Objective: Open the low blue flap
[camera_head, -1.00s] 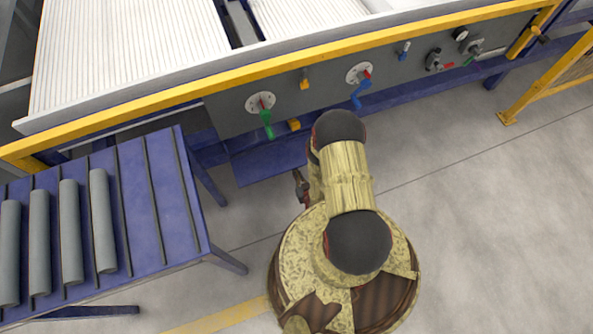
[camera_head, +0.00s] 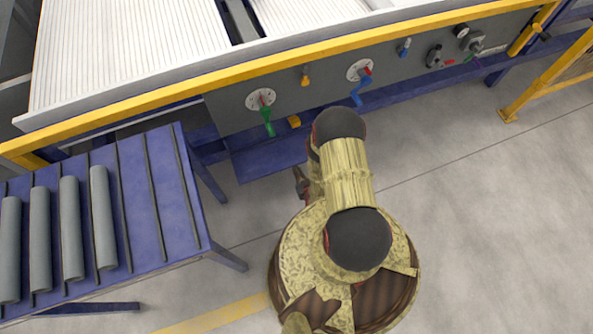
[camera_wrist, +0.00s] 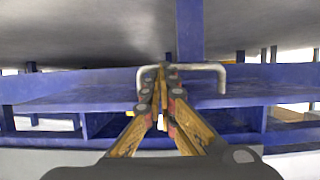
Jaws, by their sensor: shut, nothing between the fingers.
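The low blue flap (camera_head: 265,160) juts out below the grey control panel in the head view. In the wrist view, the blue flap (camera_wrist: 75,92) spans the picture and carries a pale bent bar handle (camera_wrist: 208,67). My gripper (camera_wrist: 163,72) is shut and empty, its fingertips overlapping the handle's middle in the picture. I cannot tell whether they touch it. In the head view, only a dark part of my gripper (camera_head: 301,181) shows beside the arm, near the flap's front edge; the arm hides the flap's right part.
The grey control panel (camera_head: 330,102) has a green lever (camera_head: 267,121), a blue lever (camera_head: 357,92) and several knobs. A yellow rail (camera_head: 200,84) runs above it. A blue table (camera_head: 150,215) with several grey pipes stands at left. The floor (camera_head: 480,220) at right is clear.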

